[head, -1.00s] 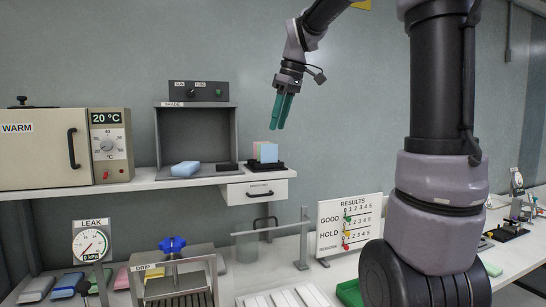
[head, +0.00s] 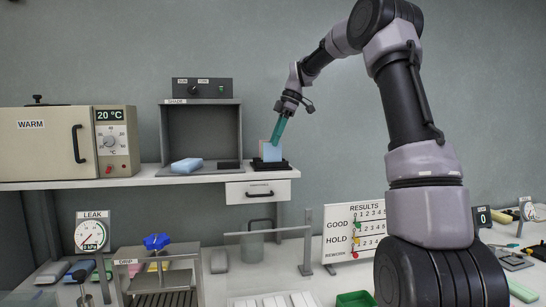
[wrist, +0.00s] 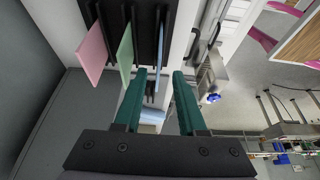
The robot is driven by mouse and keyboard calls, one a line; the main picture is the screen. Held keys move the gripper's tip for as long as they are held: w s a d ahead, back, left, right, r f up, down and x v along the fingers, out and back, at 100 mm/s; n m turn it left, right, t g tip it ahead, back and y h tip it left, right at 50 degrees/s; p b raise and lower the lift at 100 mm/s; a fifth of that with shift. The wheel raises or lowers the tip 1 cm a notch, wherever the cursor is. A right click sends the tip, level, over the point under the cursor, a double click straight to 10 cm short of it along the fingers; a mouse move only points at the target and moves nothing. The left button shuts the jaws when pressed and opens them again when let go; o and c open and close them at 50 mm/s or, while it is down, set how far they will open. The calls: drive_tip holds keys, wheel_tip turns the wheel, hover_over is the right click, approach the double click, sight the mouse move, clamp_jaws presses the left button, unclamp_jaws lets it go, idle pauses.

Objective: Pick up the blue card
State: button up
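The blue card (head: 271,155) stands upright in a black rack (head: 268,165) on the shelf, in front of the other cards in the head view. A pink card (wrist: 91,47) and a green card (wrist: 125,52) stand to the left.
A grey SHADE box (head: 201,135) with a light-blue pouch (head: 187,165) stands left of the rack. The WARM oven (head: 66,143) is farther left. The shelf (head: 213,178) has a drawer (head: 258,190) below. A RESULTS board (head: 354,229) stands on the lower bench.

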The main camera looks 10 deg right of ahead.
sight(273, 155)
drive_tip(key=x, duration=0.5)
drive_tip(key=shift+w+a+f, duration=0.1)
drive_tip(key=shift+f, duration=0.05)
clamp_jaws()
